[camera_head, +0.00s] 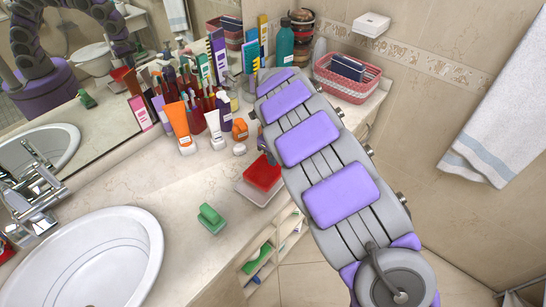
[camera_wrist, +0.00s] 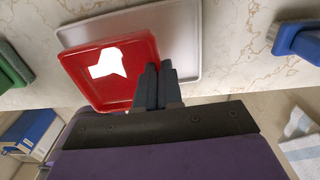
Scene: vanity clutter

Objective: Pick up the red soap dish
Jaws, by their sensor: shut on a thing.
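The red soap dish (camera_wrist: 82,62) is a shallow square dish with a bright white patch of reflection inside. It also shows in the head view (camera_head: 262,172), beside my arm. A pale grey tray (camera_wrist: 185,40) lies under it near the counter's front edge, and shows in the head view too (camera_head: 250,193). In the wrist view my gripper (camera_wrist: 158,72) is shut on the dish's near right rim. The dish looks slightly tilted over the tray; I cannot tell whether they touch. In the head view the fingertips are hidden behind my arm.
A green brush-like item (camera_head: 211,219) lies left of the dish. A white sink (camera_head: 85,262) is at lower left. Several tubes and bottles, including an orange tube (camera_head: 180,125), crowd the back. A pink basket (camera_head: 347,78) stands at the far corner. A blue item (camera_wrist: 303,40) lies right of the tray.

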